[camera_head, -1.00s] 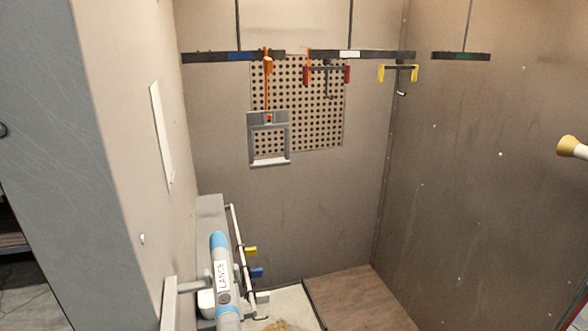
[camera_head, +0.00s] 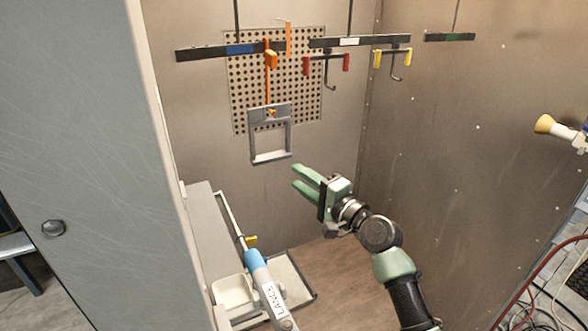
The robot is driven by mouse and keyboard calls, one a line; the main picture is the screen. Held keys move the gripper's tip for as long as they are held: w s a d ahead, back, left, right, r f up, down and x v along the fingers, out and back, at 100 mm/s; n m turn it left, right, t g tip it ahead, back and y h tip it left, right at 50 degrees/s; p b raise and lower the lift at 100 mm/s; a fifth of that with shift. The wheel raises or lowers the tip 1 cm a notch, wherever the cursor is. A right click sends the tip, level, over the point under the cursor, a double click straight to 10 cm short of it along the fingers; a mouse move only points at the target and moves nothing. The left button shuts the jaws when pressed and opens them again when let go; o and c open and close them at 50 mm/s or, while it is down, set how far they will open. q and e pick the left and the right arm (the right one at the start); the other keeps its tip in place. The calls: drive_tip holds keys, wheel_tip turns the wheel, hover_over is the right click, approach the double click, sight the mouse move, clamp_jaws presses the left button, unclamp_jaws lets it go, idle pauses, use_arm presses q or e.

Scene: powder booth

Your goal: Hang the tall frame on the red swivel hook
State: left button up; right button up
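A grey rectangular frame (camera_head: 270,158), the only frame in view, hangs from an orange hook (camera_head: 270,62) under the rail with the blue label. The red swivel hook (camera_head: 331,78) hangs to its right, under the rail with the white label. It has two red ends and a dark hook pointing down, with nothing on it. My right gripper (camera_head: 299,179) has green fingers, apart and empty. In the picture it is just below and right of the frame's lower right corner, not touching it as far as I can tell. My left gripper is out of view.
A yellow-ended hook (camera_head: 394,60) hangs empty right of the red one. A perforated panel (camera_head: 240,95) is behind the hooks. A lance (camera_head: 268,287) and a white bin (camera_head: 234,292) are at lower left. A yellow-tipped nozzle (camera_head: 545,124) is at right.

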sight(275, 160)
drive_tip(key=b+x, duration=0.6)
drive_tip(key=x, duration=0.5)
drive_tip(key=shift+w+a+f, duration=0.15)
drive_tip(key=shift+w, duration=0.2)
drive_tip(key=shift+w+a+b, duration=0.3)
drive_tip(key=shift+w+b, duration=0.1)
drive_tip(key=shift+b, duration=0.05)
drive_tip(key=shift+r, duration=0.2)
clamp_jaws()
idle(1.9)
